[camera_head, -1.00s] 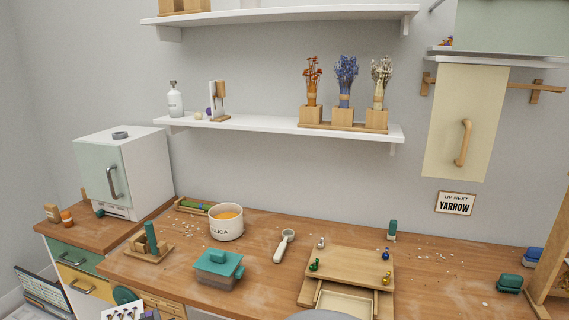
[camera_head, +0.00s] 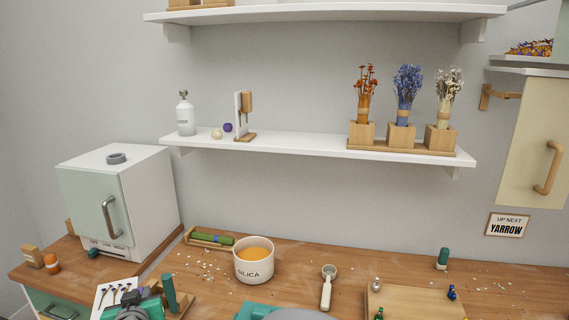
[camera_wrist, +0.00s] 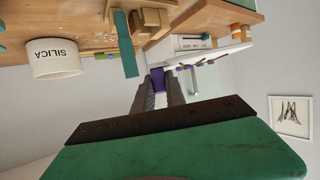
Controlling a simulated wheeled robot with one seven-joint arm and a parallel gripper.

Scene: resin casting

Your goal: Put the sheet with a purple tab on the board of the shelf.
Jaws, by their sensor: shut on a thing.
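My gripper (camera_head: 137,303) is at the lower left of the head view, in front of the counter and below the shelf. A white sheet with dark pressed flowers (camera_head: 108,294) shows beside it. In the wrist view my gripper (camera_wrist: 158,80) is shut on the sheet's purple tab (camera_wrist: 157,74); most of the sheet is hard to make out there. The lower white shelf board (camera_head: 310,146) is on the wall above.
A white cabinet (camera_head: 148,200) stands left of the shelf. The SILICA pot (camera_head: 254,268), a scoop (camera_head: 326,290) and a wooden tray (camera_head: 415,302) are on the counter. The shelf is bare between the wooden stand and the flower blocks. A second shelf (camera_head: 330,13) is above.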

